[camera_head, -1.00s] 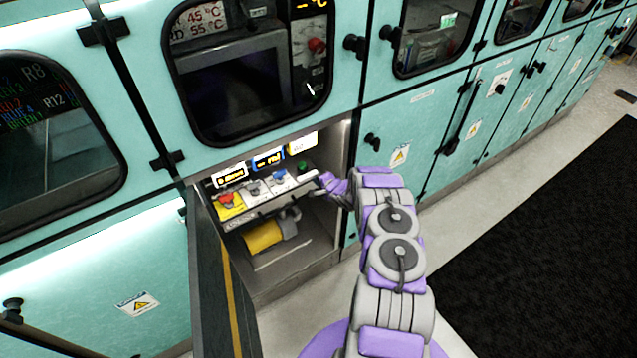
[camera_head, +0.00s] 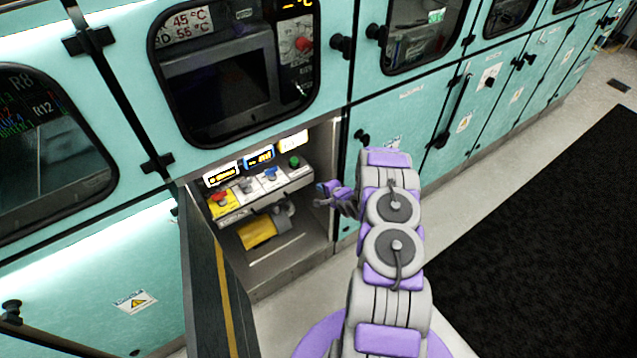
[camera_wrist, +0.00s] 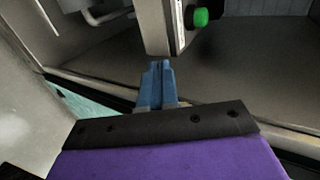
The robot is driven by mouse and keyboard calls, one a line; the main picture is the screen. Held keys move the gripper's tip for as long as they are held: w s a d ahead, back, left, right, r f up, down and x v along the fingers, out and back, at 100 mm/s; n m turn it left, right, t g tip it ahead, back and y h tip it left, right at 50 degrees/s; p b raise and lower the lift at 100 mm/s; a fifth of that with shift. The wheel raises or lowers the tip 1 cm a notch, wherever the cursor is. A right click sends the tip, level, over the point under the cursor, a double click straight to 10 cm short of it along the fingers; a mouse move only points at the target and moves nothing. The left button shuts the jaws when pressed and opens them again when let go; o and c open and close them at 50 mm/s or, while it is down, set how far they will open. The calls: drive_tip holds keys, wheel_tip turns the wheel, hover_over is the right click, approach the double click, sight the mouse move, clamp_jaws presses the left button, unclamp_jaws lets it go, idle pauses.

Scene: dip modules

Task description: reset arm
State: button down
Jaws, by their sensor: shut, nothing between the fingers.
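My gripper (camera_head: 325,194) is at the right side of the open cabinet bay, at the end of my purple and grey arm. In the wrist view its blue fingers (camera_wrist: 158,82) are together with nothing between them. The control panel (camera_head: 262,196) inside the bay has a red knob on a yellow patch, blue knobs and a green button (camera_head: 294,161). The green button also shows in the wrist view (camera_wrist: 201,17), above and right of the fingertips. The gripper appears apart from the panel.
The open bay door (camera_head: 215,280) stands at the left of the bay. A yellow cylinder (camera_head: 257,233) lies under the panel. Teal cabinets (camera_head: 410,118) line the wall. A black mat (camera_head: 550,230) covers the floor at right, with clear room above it.

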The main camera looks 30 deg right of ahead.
drive_tip(key=s+a+r+n+g+h, duration=0.1)
drive_tip(key=s+r+n+g, duration=0.15)
drive_tip(key=r, duration=0.65)
drive_tip(key=s+r+n+g+h, duration=0.1)
drive_tip(key=r+n+g, duration=0.15)
drive_tip(key=r, duration=0.65)
drive_tip(key=s+a+r+n+g+h, duration=0.1)
drive_tip(key=s+a+r+n, duration=0.15)
drive_tip(key=r, duration=0.25)
drive_tip(key=s+a+r+n+g, duration=0.1)
drive_tip(key=s+a+r, duration=0.3)
drive_tip(key=r, duration=0.2)
drive_tip(key=s+a+r+n+g+y, duration=0.1)
drive_tip(key=s+a+r, duration=0.4)
drive_tip(key=s, duration=0.7)
drive_tip(key=s+a+r+n+g, duration=0.3)
drive_tip(key=s+a+r+n, duration=0.2)
drive_tip(key=s+a, duration=0.4)
drive_tip(key=s+a+r+n+g+y, duration=0.1)
drive_tip(key=s+a+r, duration=0.4)
drive_tip(key=s, duration=1)
drive_tip(key=shift+a+n+g+y, duration=0.3)
drive_tip(key=shift+a+n+g, duration=0.6)
drive_tip(key=shift+a+n, duration=0.2)
